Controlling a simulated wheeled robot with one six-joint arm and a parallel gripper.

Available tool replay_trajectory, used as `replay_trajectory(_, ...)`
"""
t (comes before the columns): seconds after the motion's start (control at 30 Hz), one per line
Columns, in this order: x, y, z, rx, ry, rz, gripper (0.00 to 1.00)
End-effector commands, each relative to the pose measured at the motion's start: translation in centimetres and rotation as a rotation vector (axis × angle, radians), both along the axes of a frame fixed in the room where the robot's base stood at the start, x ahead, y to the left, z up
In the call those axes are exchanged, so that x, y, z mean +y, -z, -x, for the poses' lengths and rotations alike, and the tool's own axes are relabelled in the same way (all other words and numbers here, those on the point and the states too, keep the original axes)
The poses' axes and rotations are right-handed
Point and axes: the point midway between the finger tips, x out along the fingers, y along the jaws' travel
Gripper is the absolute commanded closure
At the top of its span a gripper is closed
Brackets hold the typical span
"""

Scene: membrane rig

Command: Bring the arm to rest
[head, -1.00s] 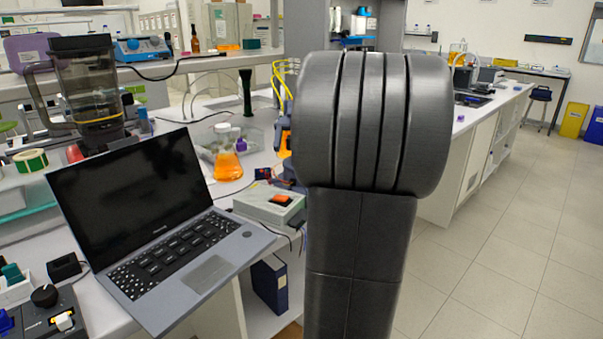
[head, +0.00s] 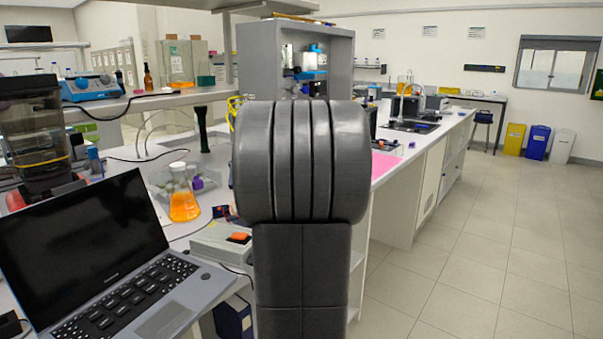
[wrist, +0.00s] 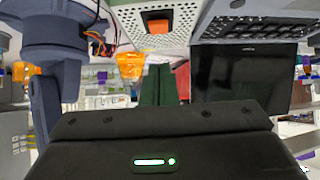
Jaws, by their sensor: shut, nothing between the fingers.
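My arm (head: 302,215) stands upright in the middle of the head view, a dark grey link with a ribbed, rounded top. It hides part of the bench behind it. The wrist view looks on the bench things upside down. A dark panel with a lit green-white strip (wrist: 155,161) fills its lower part.
An open laptop (head: 85,240) sits at the bench's front left, beside a pale box with an orange switch (head: 225,240). An orange-filled flask (head: 183,200) stands behind. The laptop (wrist: 245,75) also shows in the wrist view. Open floor (head: 500,250) lies right.

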Motion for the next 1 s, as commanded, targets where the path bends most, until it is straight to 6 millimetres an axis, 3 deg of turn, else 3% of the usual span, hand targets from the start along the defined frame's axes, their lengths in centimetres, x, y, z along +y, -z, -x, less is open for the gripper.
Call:
replay_trajectory(0.07, 1.3, 1.2, -0.4, 0.004, -0.003, 0.000, 1.00)
replay_trajectory(0.2, 3.2, 0.8, -1.3, -0.023, 0.002, -0.052, 1.00)
replay_trajectory(0.4, -0.3, -1.8, 0.0, -0.023, 0.005, -0.048, 1.00)
replay_trajectory(0.6, -2.4, -3.5, 0.8, -0.023, 0.003, -0.048, 1.00)
replay_trajectory(1.0, -2.8, -3.8, 1.0, -0.020, 0.002, -0.048, 1.00)
